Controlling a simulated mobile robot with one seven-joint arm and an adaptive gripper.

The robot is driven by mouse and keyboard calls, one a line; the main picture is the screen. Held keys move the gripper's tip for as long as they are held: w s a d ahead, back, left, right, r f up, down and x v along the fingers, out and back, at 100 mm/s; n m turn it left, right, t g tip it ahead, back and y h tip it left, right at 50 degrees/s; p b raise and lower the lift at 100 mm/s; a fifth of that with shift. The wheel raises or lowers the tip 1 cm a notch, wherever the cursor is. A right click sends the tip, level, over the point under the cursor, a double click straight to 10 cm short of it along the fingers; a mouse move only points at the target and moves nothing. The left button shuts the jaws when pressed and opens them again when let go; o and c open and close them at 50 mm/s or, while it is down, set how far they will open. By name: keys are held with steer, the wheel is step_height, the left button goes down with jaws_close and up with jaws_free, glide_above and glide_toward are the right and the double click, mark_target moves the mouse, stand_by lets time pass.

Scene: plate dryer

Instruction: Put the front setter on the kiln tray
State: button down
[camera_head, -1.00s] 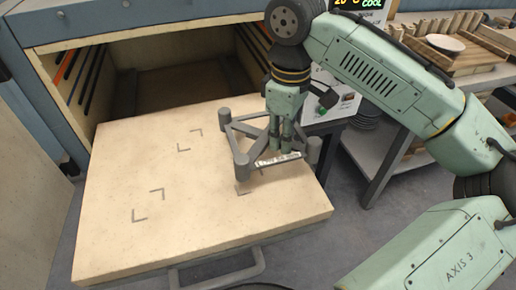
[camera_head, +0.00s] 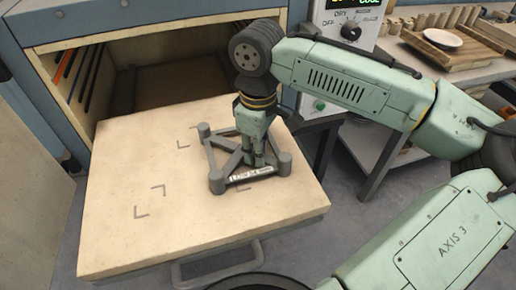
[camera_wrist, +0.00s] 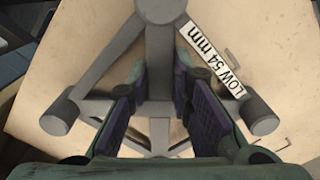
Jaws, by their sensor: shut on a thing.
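The front setter is a grey triangular frame (camera_head: 213,158) with round corner posts and a white label; it also shows in the wrist view (camera_wrist: 161,45), where the label reads "LOW 54 mm". My gripper (camera_head: 252,162) points down and is shut on an inner bar of the setter; its dark pads flank the bar in the wrist view (camera_wrist: 160,100). The setter looks level, over the right middle of the cream kiln tray (camera_head: 120,240), very low. I cannot tell whether its posts touch the tray. Dark corner marks show on the tray; the setter hides some.
The kiln (camera_head: 160,80) stands open behind the tray, with dark rails on its left inner wall. A control panel (camera_head: 345,30) and a bench with a wooden board (camera_head: 455,55) are at the right. The tray's left part is clear; its handle (camera_head: 215,267) is in front.

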steer(key=c, duration=1.5)
jaws_free()
steer(key=shift+o, duration=0.2)
step_height(320, 180, up, 12)
steer(key=shift+b, duration=0.45)
steer(key=shift+r, duration=0.1)
